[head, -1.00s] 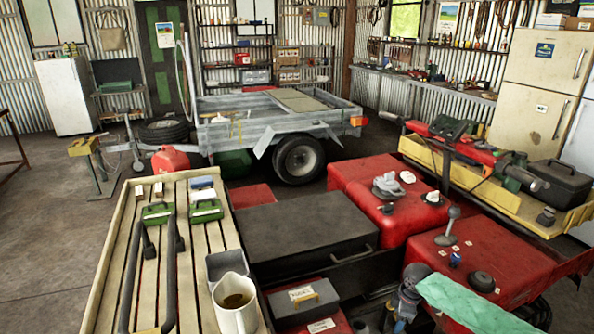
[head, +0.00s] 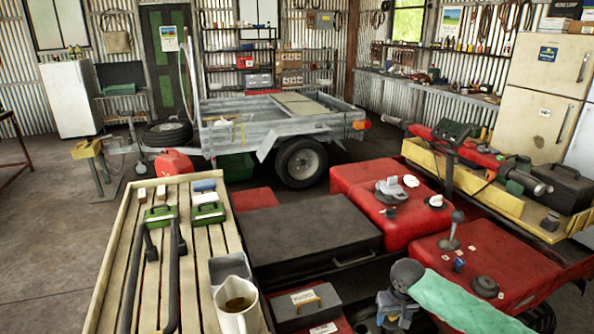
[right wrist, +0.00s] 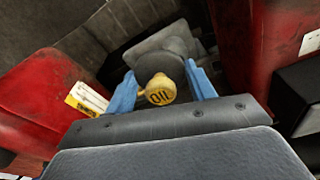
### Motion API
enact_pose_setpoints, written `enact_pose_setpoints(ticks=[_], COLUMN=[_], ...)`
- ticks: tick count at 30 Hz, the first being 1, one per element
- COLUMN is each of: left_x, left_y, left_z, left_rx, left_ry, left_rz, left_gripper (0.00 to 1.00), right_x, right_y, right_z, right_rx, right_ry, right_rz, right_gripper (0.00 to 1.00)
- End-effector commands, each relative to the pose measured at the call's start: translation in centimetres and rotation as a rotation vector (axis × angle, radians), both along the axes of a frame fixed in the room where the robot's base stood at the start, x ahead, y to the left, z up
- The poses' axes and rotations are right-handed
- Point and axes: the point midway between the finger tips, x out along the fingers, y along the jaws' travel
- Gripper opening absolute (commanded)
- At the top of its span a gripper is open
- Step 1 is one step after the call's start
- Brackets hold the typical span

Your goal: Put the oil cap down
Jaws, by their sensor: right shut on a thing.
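The oil cap (right wrist: 161,92) is yellow with "OIL" on its face and shows in the right wrist view. It sits between the blue fingers of my right gripper (right wrist: 160,72), which is shut on it. Behind the cap is a grey rounded part (right wrist: 166,58), and I cannot tell whether the cap touches it. In the head view my right gripper (head: 394,312) points down at the bottom, left of the red bodywork, and the cap cannot be made out there. My left gripper is not in view.
A slatted bench (head: 110,290) at the left holds a jug (head: 236,312), a grey tray (head: 229,267) and green-handled items. A black box (head: 310,240) and red bodywork (head: 490,250) with several small parts on top flank my right arm. A grey case (head: 305,302) is close by.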

Motion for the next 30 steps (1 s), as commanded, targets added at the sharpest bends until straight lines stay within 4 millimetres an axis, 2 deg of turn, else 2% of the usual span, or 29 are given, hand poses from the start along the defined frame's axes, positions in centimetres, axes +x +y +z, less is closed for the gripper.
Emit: enact_pose_setpoints(ticks=[6,15,17,20,30], left_x=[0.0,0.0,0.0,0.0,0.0], left_y=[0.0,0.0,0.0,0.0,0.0], left_z=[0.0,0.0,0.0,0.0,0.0], left_rx=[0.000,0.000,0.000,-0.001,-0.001], left_ry=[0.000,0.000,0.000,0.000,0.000], left_rz=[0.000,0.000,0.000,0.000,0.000], left_gripper=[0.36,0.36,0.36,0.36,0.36], right_x=[-2.3,-5.8,-6.5,-6.7,-6.8], right_y=[2.7,6.4,6.9,6.8,6.8], right_z=[4.2,8.9,9.2,8.5,8.3], right_rx=[0.003,0.001,0.002,0.001,0.002], right_ry=[-0.003,-0.002,0.000,0.002,0.000], right_rz=[-0.135,-0.069,-0.059,-0.063,-0.063], right_gripper=[0.32,0.32,0.32,0.32,0.32])
